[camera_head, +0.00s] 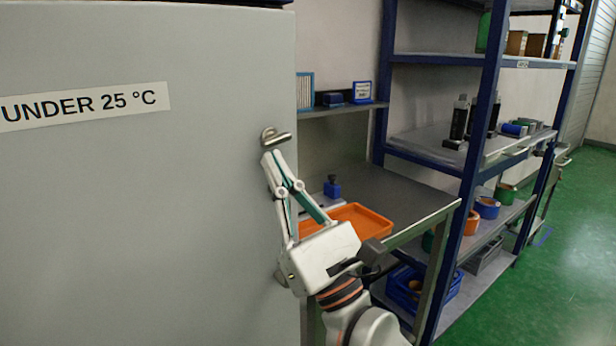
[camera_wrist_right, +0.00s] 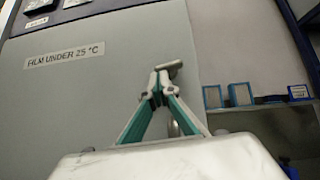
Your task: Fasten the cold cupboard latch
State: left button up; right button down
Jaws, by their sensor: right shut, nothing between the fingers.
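The cold cupboard (camera_head: 130,210) is a large grey door front with an "UNDER 25 °C" label. Its metal latch (camera_head: 276,138) sits near the door's right edge, with its lever lying nearly level and pointing right. The latch also shows in the right wrist view (camera_wrist_right: 172,67), just beyond the fingertips. My right gripper (camera_head: 271,158) is shut and empty, its fingertips just below the latch. I cannot tell whether they touch it. In the right wrist view its fingers (camera_wrist_right: 160,82) meet at the tips. My left gripper is not in view.
Right of the cupboard stands a grey bench with an orange tray (camera_head: 358,216) and a small blue item (camera_head: 332,187). Behind it is a small wall shelf (camera_head: 345,108) with blue boxes. A blue-framed rack (camera_head: 478,130) stands farther right. The green floor (camera_head: 570,240) there is clear.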

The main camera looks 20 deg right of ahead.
jog(key=v, duration=1.1)
jog(key=shift+s+f, duration=0.25)
jog(key=shift+f, duration=0.05)
jog(key=shift+d, duration=0.1)
notch_tip(320, 180, down, 26)
jog(key=a+n+g+h+p, duration=0.1)
jog(key=n+g+h+p, duration=0.5)
jog(key=n, duration=1.7)
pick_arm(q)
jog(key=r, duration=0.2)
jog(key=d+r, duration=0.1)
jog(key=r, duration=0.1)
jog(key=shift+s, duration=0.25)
pick_arm(e)
jog(key=s+d+f+n+g+h, duration=0.1)
jog(key=s+d+f+n+g, duration=0.1)
jog(key=f, duration=0.5)
jog(key=s+d+f+n+g+h, duration=0.1)
jog(key=s+d+f+n+g, duration=0.2)
jog(key=f, duration=0.5)
jog(key=s+d+f+n+g, duration=0.3)
jog(key=s+d+f+n, duration=0.1)
jog(key=s+f+n, duration=0.2)
jog(key=shift+s+f+h, duration=0.4)
jog(key=shift+s+f, duration=0.35)
jog(key=shift+s, duration=0.15)
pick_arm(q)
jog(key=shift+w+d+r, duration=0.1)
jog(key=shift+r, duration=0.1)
